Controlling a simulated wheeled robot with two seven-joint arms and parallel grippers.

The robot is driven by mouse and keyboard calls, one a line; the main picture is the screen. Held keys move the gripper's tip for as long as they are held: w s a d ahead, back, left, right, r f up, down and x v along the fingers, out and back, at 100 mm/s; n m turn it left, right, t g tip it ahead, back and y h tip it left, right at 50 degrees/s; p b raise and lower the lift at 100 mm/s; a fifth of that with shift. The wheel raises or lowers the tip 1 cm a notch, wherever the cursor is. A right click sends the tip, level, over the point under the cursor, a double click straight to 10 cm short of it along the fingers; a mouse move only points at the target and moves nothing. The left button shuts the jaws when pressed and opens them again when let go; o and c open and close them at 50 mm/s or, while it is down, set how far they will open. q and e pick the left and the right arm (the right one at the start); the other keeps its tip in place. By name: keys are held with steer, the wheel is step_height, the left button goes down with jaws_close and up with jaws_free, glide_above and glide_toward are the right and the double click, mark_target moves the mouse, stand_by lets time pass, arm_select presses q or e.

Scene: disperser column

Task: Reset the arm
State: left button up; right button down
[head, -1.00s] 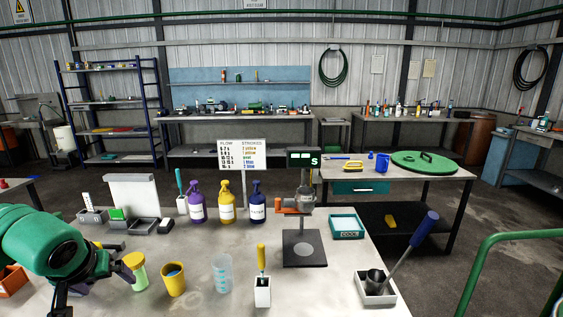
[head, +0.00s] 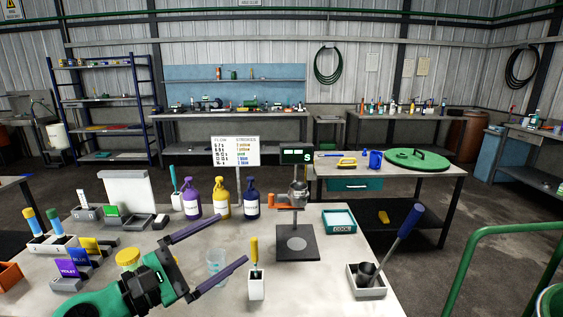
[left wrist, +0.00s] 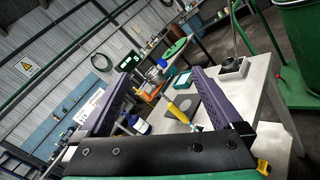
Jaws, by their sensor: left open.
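My left gripper (head: 212,250) is above the front left of the workbench (head: 330,243) in the head view. Its two long purple fingers are spread wide and point right, with nothing between them that it holds. The clear graduated beaker (head: 214,262) shows in the gap between the fingers, behind or below them; I cannot tell how far. A yellow-topped container (head: 127,258) is partly hidden by the gripper. In the left wrist view the open fingers (left wrist: 160,95) frame the bench, with a yellow-handled tool (left wrist: 178,111) between them. My right gripper does not show.
Purple (head: 192,200), yellow (head: 222,200) and blue (head: 252,202) pump bottles stand at the back. The disperser stand (head: 297,240) is right of centre.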

arm_select(q)
steer(key=w+a+n+t+y, duration=0.3)
steer(key=a+n+t+y, duration=0.65)
steer(key=n, duration=1.45)
steer(key=s+a+f+n+g+y, duration=0.3)
steer(key=a+f+n+g+y, duration=0.5)
steer(key=f+n, duration=0.6)
steer(key=s+d+f+n+g+h, duration=0.25)
steer(key=s+f+n+g, duration=0.35)
steer(key=s+f, duration=0.3)
steer(key=s+d+f+n+g+h, duration=0.25)
steer(key=s+f+n+g, duration=0.25)
steer(key=s+f+n, duration=0.4)
step_height(320, 180, down, 24)
steer(key=s+m+g, duration=0.2)
steer(key=m, duration=0.1)
steer(key=s+a+f, duration=0.2)
steer(key=s+f, duration=1.2)
steer(key=s, duration=0.2)
steer(key=shift+a+g+y, duration=0.15)
steer(key=shift+g+y, duration=0.2)
steer(key=shift+s, duration=0.1)
